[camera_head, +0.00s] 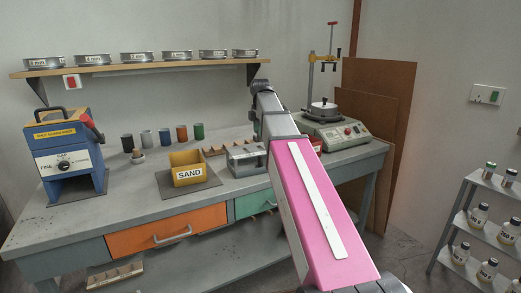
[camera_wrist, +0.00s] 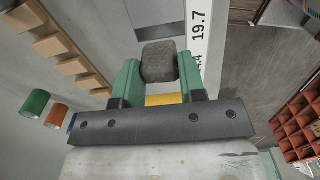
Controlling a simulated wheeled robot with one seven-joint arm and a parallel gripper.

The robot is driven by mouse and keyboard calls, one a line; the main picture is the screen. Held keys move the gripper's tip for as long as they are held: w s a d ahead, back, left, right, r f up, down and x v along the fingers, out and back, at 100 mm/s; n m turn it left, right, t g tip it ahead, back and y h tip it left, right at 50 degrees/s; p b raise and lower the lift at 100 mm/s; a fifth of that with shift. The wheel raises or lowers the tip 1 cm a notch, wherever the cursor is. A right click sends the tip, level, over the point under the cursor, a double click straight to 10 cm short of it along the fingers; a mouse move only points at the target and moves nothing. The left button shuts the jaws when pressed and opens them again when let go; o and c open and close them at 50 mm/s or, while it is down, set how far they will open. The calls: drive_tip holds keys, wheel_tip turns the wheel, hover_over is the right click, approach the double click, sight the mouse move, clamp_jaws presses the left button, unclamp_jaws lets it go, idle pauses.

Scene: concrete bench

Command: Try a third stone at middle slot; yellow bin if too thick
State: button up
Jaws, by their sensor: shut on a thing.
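In the wrist view my gripper (camera_wrist: 158,76) is shut on a dark grey, rough stone (camera_wrist: 159,61), held between its two green fingers. In the wrist view a white label strip (camera_wrist: 200,45) reads 19.7, with another number partly hidden by a finger. A grey surface with a darker patch lies behind the stone; I cannot tell whether the stone touches it. In the head view a grey block gauge (camera_head: 240,163) stands on the bench, partly behind my pink arm. My gripper is not clearly visible there. A yellow bin labelled SAND (camera_head: 188,176) stands left of the gauge.
A wooden rack (camera_head: 214,150) lies behind the gauge; it also shows in the wrist view (camera_wrist: 64,44). Several coloured cups (camera_head: 182,133) stand at the back. A blue machine (camera_head: 66,155) is at left, a scale (camera_head: 335,132) at right. A red compartmented tray (camera_wrist: 300,122) shows in the wrist view.

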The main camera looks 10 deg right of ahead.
drive_tip(key=shift+r, duration=1.65)
